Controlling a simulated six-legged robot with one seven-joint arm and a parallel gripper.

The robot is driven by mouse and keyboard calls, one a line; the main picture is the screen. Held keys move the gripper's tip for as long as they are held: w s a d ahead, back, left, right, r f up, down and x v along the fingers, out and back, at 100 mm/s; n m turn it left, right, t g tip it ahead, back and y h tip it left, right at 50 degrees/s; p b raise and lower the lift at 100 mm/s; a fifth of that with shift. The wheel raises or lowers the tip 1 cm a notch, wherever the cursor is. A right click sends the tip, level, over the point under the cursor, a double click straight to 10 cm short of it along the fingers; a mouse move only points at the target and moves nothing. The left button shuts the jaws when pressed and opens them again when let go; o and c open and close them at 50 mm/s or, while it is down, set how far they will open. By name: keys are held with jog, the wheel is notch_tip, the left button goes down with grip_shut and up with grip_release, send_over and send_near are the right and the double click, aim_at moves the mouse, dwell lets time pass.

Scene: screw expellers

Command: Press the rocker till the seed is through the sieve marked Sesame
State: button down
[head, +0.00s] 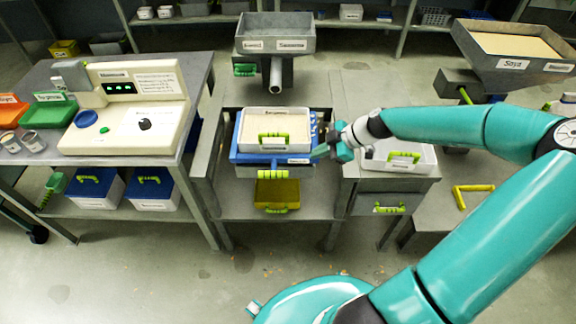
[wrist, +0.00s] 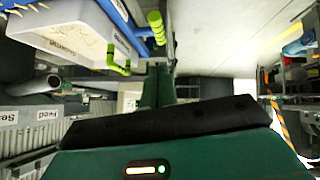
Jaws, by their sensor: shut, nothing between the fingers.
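In the head view a white tray of pale seed (head: 273,127) with a green handle sits on a blue sieve frame (head: 243,158) at the middle station. The frame's small front label is too small to read. My gripper (head: 322,150) is at the right edge of this frame, close to it; contact is unclear. In the wrist view the white tray (wrist: 72,38) and blue frame (wrist: 124,22) lie upper left of my shut, empty fingers (wrist: 160,85). I cannot make out the rocker for sure; small blue and yellow parts beside the tray are partly behind my gripper.
A grey hopper (head: 275,32) with a spout hangs above the tray. A yellow bin (head: 278,193) stands on the shelf below. A white tray (head: 420,163) is right of my gripper. A Soya hopper (head: 510,50) stands farther right, a cream machine (head: 130,110) at left.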

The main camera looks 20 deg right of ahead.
send_over(284, 173)
jog(key=s+d, duration=0.2)
notch_tip(284, 173, down, 8)
jog(key=r, duration=0.1)
jog(key=f, duration=0.2)
jog(key=shift+w+d+f, duration=0.15)
jog(key=shift+d+f, duration=0.2)
jog(key=shift+f, duration=0.05)
jog(key=shift+w+f, duration=0.1)
jog(key=shift+f, duration=0.45)
